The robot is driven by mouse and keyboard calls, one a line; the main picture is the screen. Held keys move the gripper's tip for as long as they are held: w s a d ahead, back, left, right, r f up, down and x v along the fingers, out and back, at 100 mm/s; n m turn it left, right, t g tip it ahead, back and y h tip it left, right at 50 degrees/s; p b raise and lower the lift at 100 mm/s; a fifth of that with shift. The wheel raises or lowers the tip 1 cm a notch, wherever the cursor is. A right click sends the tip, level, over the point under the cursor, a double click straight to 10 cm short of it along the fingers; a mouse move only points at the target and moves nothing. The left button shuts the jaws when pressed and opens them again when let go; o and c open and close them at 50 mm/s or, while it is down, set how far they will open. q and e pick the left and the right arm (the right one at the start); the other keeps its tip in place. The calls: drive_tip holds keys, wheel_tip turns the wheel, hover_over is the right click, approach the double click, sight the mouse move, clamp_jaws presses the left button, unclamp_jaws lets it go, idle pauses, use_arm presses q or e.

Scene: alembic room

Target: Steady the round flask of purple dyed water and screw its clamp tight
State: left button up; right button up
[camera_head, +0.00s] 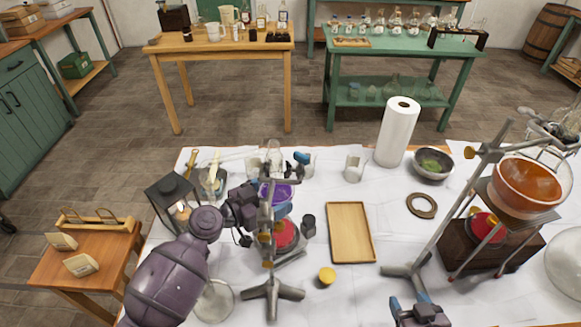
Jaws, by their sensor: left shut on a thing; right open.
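The round flask of purple dyed water (281,193) sits on the near table, above a red-topped heater (284,236), partly hidden behind the metal stand (267,225). My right gripper (420,314) is at the bottom edge, only partly in view, open and away from the flask.
A wooden tray (350,232), a yellow-topped jar (327,275) and a dark ring (421,205) lie right of the stand. A black lantern (172,190) is left; a paper roll (397,132) is behind.

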drive_tip(key=w+a+r+n+t+y, duration=0.1)
drive_tip(key=w+a+r+y, duration=0.1)
drive_tip(key=w+r, duration=0.1)
drive_tip(key=w+a+r+n+y, duration=0.1)
drive_tip(key=w+a+r, duration=0.1)
drive_tip(key=w+r, duration=0.2)
drive_tip(key=w+a+r+n+t+y, duration=0.1)
drive_tip(key=w+a+r+y, duration=0.1)
drive_tip(key=w+a+r, duration=0.1)
drive_tip(key=shift+w+r+t+y, duration=0.2)
drive_tip(key=shift+r+t+y, duration=0.1)
drive_tip(key=shift+r, duration=0.45)
drive_tip(key=c, duration=0.3)
drive_tip(key=n+g+y, duration=0.4)
drive_tip(key=n+y, duration=0.3)
drive_tip(key=y, duration=0.2)
approach(309, 158)
drive_tip(key=x, duration=1.2)
drive_tip(key=shift+s+f, duration=0.1)
drive_tip(key=shift+c, duration=0.2)
clamp_jaws()
